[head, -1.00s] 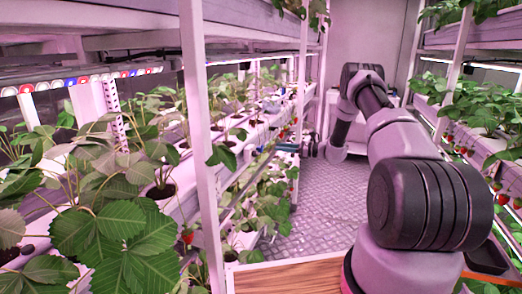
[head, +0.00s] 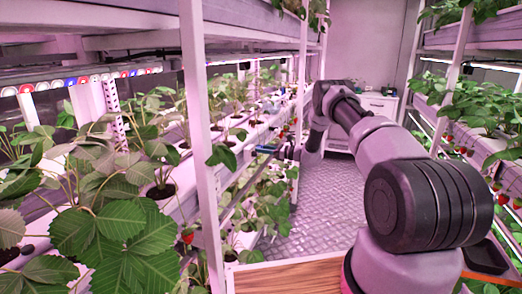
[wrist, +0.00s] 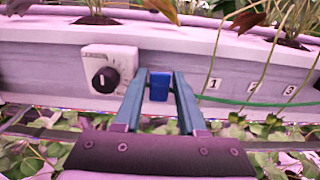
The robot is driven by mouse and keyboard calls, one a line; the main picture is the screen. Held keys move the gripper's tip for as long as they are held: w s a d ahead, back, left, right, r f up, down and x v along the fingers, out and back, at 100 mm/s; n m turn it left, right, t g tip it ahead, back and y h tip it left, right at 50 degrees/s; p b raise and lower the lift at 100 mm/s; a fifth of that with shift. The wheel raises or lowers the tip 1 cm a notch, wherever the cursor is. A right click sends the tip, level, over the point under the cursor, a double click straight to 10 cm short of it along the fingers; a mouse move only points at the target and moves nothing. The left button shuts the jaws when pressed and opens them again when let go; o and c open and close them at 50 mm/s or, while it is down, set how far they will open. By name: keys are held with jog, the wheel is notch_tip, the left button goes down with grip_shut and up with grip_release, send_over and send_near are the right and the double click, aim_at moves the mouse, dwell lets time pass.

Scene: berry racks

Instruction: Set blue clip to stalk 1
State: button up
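In the wrist view, my gripper (wrist: 160,84) points at the front face of a pale planting trough. A small blue clip (wrist: 159,90) sits between its two fingertips, which close in on the clip's sides. Label 1 (wrist: 213,84) is on the trough face, right of the clip. A thin stalk (wrist: 228,42) rises above it and leans right; its leaves are only partly in view.
A white box with a black dial (wrist: 108,80) is on the trough left of my gripper. Labels 2 (wrist: 252,86) and 3 (wrist: 289,90) follow to the right. A green strand (wrist: 260,103) crosses below them. The aisle floor (head: 335,205) is clear.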

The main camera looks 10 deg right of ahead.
jog(key=shift+c, duration=0.3)
grip_shut()
dwell(1.2)
